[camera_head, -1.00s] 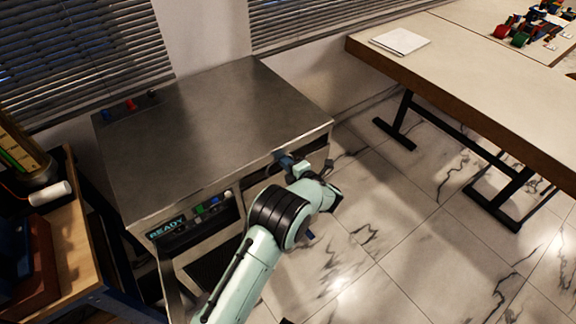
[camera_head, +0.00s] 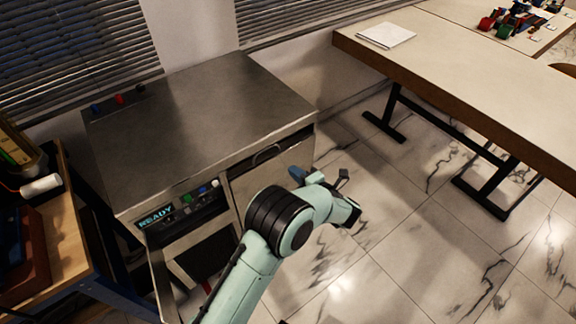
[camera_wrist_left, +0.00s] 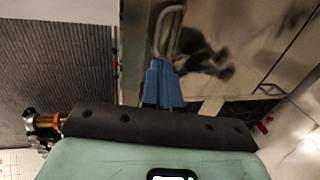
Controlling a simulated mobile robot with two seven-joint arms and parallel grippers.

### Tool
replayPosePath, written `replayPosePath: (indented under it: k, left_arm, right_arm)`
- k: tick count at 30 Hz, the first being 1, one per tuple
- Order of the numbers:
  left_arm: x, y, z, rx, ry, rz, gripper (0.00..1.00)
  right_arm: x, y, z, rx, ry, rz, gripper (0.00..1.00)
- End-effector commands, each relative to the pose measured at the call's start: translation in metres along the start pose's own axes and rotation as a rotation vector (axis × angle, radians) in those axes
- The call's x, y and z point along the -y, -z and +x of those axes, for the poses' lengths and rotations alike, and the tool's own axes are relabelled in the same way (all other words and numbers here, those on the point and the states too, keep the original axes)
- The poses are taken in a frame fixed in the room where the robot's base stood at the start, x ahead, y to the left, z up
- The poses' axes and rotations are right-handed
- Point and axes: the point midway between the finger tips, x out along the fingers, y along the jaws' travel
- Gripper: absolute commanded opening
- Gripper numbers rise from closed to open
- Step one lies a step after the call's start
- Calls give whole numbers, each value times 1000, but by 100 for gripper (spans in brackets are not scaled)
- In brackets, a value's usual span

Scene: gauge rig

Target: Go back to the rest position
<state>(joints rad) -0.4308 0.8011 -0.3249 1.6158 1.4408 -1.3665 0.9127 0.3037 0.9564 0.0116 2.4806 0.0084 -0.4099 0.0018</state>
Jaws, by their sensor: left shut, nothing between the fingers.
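My left gripper (camera_head: 298,173) is in front of the metal cabinet (camera_head: 200,115), near the right end of its front face. Its blue fingers (camera_wrist_left: 162,84) are shut with nothing between them in the left wrist view. A bar handle (camera_wrist_left: 167,32) on the cabinet front lies beyond the fingertips, and it looks apart from them. In the head view the handle (camera_head: 267,154) is left of the gripper. My left arm is bent, coming up from the bottom of the picture. My right gripper is in neither view.
The cabinet's lit READY display (camera_head: 156,217) and coloured buttons (camera_head: 202,190) are on its front left. A wooden bench (camera_head: 65,235) stands close at the left. A long table (camera_head: 470,75) with a white pad (camera_head: 386,35) is at the right. The marble floor between is clear.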

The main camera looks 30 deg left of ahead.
Motion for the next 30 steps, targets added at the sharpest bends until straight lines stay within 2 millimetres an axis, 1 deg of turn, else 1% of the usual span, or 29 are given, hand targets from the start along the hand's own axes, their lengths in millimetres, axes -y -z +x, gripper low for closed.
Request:
replayPosePath:
  k: [3,8,10,12,14,16,17,18,19,20,21,22,23,24,26,27,29,30]
  left_arm:
    - [0,0,-6,0,0,1,0]
    - [0,0,-8,0,0,1,0]
    - [3,1,-6,7,3,19,0]
    - [11,2,0,38,13,87,0]
    - [27,5,8,95,35,203,0]
    - [58,12,17,200,83,406,0]
    - [75,17,19,258,113,510,0]
    - [102,27,19,346,162,658,0]
    - [123,37,16,421,204,770,0]
    - [142,48,10,496,245,875,0]
    - [167,63,0,597,299,1001,0]
    - [183,76,-9,673,339,1087,0]
    - [198,89,-20,751,379,1165,0]
    - [216,108,-37,857,429,1263,0]
    - [237,138,-65,1021,502,1387,0]
    - [247,157,-85,1134,544,1456,0]
    - [257,186,-116,1298,600,1538,0]
    - [260,202,-135,1403,628,1578,0]
  right_arm:
    - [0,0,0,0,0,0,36]
    - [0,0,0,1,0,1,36]
    - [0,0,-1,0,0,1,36]
    - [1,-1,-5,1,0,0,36]
    - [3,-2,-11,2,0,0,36]
    - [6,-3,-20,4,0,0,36]
    - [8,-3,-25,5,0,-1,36]
    - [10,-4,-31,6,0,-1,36]
    - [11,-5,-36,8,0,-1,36]
    - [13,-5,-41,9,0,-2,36]
    - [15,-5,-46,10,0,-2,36]
    - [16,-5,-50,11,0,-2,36]
    - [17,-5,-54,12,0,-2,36]
    - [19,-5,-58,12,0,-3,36]
    - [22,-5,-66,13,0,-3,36]
    - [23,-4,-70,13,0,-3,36]
    - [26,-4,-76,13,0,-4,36]
    - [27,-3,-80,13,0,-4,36]
